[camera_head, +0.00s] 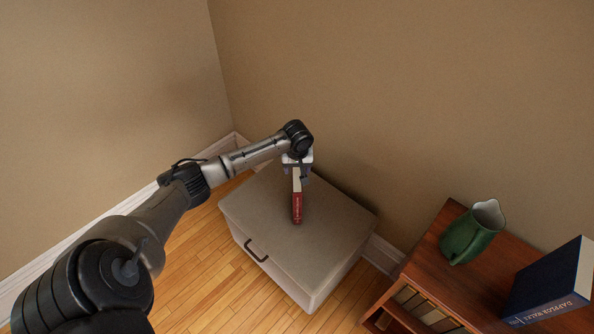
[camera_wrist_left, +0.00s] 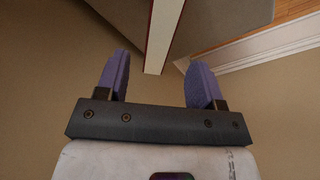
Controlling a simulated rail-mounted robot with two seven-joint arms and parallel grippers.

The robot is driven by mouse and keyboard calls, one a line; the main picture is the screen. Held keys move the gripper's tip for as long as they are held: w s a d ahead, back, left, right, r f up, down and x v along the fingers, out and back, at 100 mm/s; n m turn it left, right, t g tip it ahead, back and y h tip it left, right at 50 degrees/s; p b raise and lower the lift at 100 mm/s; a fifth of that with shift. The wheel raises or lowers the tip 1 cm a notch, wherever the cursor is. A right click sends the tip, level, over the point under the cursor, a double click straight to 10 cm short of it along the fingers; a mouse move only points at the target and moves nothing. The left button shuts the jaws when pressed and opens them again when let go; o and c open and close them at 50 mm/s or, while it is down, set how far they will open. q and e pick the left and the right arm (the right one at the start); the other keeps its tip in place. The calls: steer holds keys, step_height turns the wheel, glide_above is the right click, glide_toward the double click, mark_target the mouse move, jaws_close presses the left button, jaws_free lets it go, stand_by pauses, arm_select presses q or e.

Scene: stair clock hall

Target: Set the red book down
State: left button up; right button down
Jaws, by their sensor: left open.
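The red book (camera_head: 297,207) is at the top of the grey box (camera_head: 262,215), near its middle, with its red spine towards me and pale pages showing. My left gripper (camera_head: 299,174) is at the book's far end. In the left wrist view, the gripper's two purple fingers (camera_wrist_left: 158,80) are spread apart, and the end of the book (camera_wrist_left: 162,40) shows between and beyond them, with gaps on both sides. The book appears to stand on the box lid. My right gripper is not in view.
A wooden bookcase (camera_head: 436,258) stands at the right, with a green pitcher (camera_head: 468,236) and a dark blue book (camera_head: 545,290) on top. Walls meet in the corner behind the box. The box has a dark handle (camera_head: 256,251) in front. Much of its lid is clear.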

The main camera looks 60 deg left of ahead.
arm_select(q)
step_height(320, 180, up, 2)
steer(key=shift+d+r, duration=0.1)
steer(key=shift+d, duration=0.05)
steer(key=shift+s+d+p, duration=0.1)
steer(key=shift+d+p, duration=0.1)
steer(key=shift+p, duration=0.15)
steer(key=s+d+f+m, duration=0.3)
steer(key=d+f, duration=0.1)
steer(key=d, duration=0.3)
steer(key=s+d+f+m+h, duration=0.1)
steer(key=s+d+f+m, duration=0.25)
steer(key=d, duration=0.45)
steer(key=s+d+f+m, duration=0.2)
steer(key=s+d+f, duration=0.15)
steer(key=d, duration=0.35)
steer(key=s+d+r+m+t, duration=0.1)
steer(key=s+d+r+m, duration=0.1)
steer(key=s+d, duration=0.4)
steer(key=s+d+r+m+t, duration=0.1)
steer(key=s+d+r+m, duration=0.2)
steer(key=s, duration=0.8)
steer(key=d+r, duration=0.1)
steer(key=d, duration=0.1)
steer(key=shift+d+r+m+t+h, duration=0.2)
steer(key=shift+d+m+t+h, duration=0.15)
steer(key=shift+d+t+h, duration=0.05)
step_height(320, 180, up, 46)
steer(key=p, duration=4.6)
